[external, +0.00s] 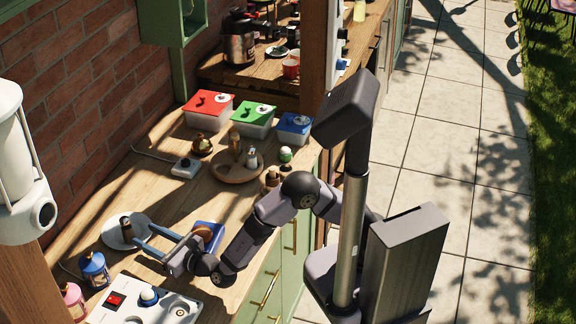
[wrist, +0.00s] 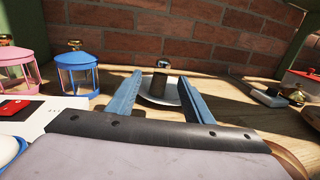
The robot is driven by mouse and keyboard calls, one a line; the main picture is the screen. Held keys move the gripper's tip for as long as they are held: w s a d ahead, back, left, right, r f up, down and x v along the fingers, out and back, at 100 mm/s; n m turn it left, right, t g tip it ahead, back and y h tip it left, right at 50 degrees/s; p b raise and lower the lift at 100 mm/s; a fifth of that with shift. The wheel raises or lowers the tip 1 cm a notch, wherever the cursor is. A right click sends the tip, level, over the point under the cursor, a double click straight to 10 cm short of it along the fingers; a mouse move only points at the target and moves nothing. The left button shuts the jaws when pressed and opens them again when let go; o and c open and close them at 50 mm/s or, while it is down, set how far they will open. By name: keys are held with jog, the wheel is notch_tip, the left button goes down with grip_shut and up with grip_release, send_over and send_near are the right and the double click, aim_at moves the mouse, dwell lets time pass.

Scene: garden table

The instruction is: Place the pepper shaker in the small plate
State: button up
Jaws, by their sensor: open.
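A small dark shaker with a shiny metal top (external: 127,230), which looks like the pepper shaker, stands upright on the small pale round plate (external: 112,240). In the wrist view the shaker (wrist: 158,90) is centred in the gap between my fingers, and the plate's rim (wrist: 160,102) shows below it. My gripper (external: 139,230) is open, with its two blue fingers pointing at the shaker. The fingertips are at the plate's right side, close to the shaker, and I see no finger touching it. The gripper (wrist: 159,74) holds nothing.
Blue (external: 94,269) and pink (external: 72,299) lanterns stand at the front left, near a white panel (external: 130,310). A blue container (external: 214,232) is right of my gripper. A round wooden tray (external: 226,174) holds several bottles. Lidded boxes (external: 252,125) stand farther back. A brick wall borders the counter.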

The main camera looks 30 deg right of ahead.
jog(key=shift+v, duration=1.2)
